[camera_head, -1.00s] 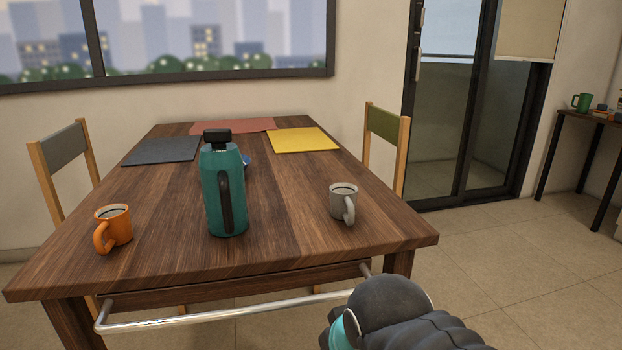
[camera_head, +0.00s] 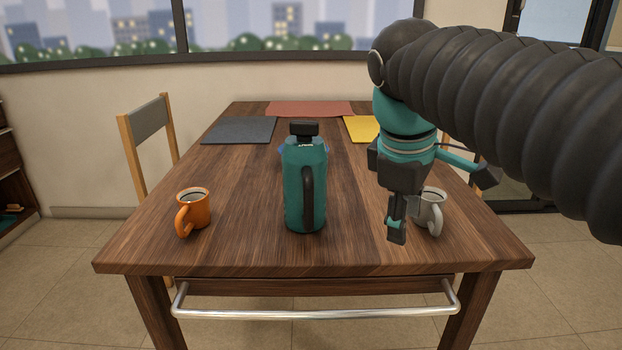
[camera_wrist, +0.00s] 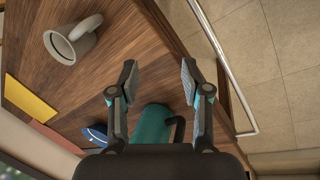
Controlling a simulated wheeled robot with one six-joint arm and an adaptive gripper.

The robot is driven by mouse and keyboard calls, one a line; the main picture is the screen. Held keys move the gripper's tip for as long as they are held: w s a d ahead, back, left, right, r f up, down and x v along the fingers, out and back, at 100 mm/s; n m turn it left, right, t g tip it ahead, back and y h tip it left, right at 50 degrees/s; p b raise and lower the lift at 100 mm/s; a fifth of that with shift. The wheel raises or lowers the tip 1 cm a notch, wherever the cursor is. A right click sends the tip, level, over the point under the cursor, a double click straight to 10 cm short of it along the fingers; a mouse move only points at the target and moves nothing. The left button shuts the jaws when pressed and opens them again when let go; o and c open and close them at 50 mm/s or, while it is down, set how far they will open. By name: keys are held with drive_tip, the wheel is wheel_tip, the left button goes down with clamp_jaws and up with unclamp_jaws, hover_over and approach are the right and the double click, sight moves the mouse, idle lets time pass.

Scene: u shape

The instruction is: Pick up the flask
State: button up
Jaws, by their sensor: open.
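The flask (camera_head: 305,185) is teal with a black lid and a black handle. It stands upright in the middle of the wooden table (camera_head: 250,250). My gripper (camera_head: 396,236) is to the right of the flask, in front of the grey mug, and apart from the flask. In the wrist view my gripper (camera_wrist: 158,80) shows two spread fingers with nothing between their tips. The flask (camera_wrist: 152,128) is partly visible there between the fingers' lower parts, its lower portion hidden by the gripper body.
An orange mug (camera_head: 193,212) stands left of the flask. A grey mug (camera_head: 432,212) stands to the right, partly hidden by my gripper. Behind lie a dark mat (camera_head: 240,130), a red mat (camera_head: 310,108) and a yellow mat (camera_head: 360,128). A metal rail (camera_head: 315,314) runs along the table's front.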

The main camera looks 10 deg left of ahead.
drive_tip(key=w+a+r+n+h+p, duration=0.1)
drive_tip(key=a+r+n, duration=0.2)
drive_tip(key=a, duration=0.3)
drive_tip(key=w+a+r+n+h, duration=0.1)
drive_tip(key=a+r+n, duration=0.2)
drive_tip(key=a, duration=0.2)
drive_tip(key=n, duration=0.4)
approach(309, 227)
drive_tip(key=shift+w+d+f+g+h, duration=0.35)
drive_tip(key=shift+w+d+f, duration=0.2)
drive_tip(key=shift+w+f, duration=0.35)
drive_tip(key=shift+w+b+x, duration=0.15)
drive_tip(key=shift+b+x, duration=0.15)
drive_tip(key=shift+x, duration=1)
drive_tip(key=shift+w+b+x, duration=0.15)
drive_tip(key=shift+b+x, duration=0.1)
drive_tip(key=shift+x, duration=1)
drive_tip(key=shift+a, duration=0.15)
clamp_jaws()
drive_tip(key=shift+r, duration=0.1)
